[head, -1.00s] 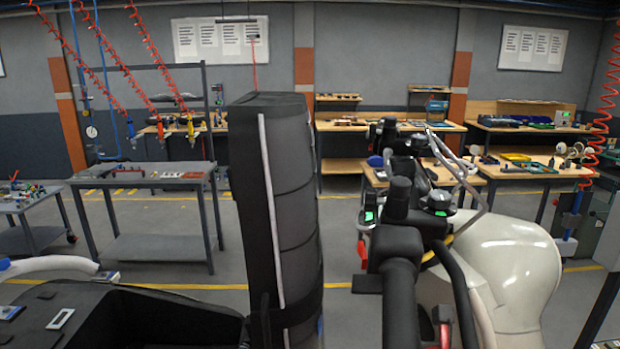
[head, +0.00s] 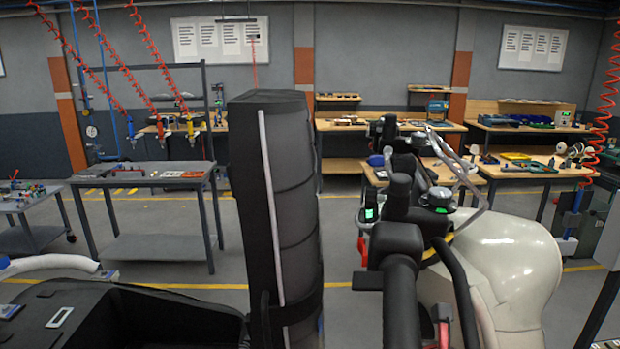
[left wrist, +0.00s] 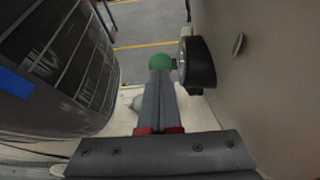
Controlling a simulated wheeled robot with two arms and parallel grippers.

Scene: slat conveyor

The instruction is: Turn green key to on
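The green key (left wrist: 160,60) has a round green head and sits beside the dark round lock (left wrist: 198,62) on a pale body panel, in the left wrist view. My left gripper (left wrist: 160,76) reaches up to the key from below in that view. Its two grey fingers are close together, with their tips at the green head, and appear closed on it. The fingertips cover the lower part of the head. I cannot tell the key's exact turn angle. Neither gripper can be made out in the head view, and my right gripper is in no frame.
A vehicle's black handlebar (head: 400,290) and cream body (head: 505,262) fill the right foreground. A tall black segmented column (head: 275,190) stands in the middle. A black open box (head: 165,312) is at lower left. A grey table (head: 140,180) and workbenches stand behind.

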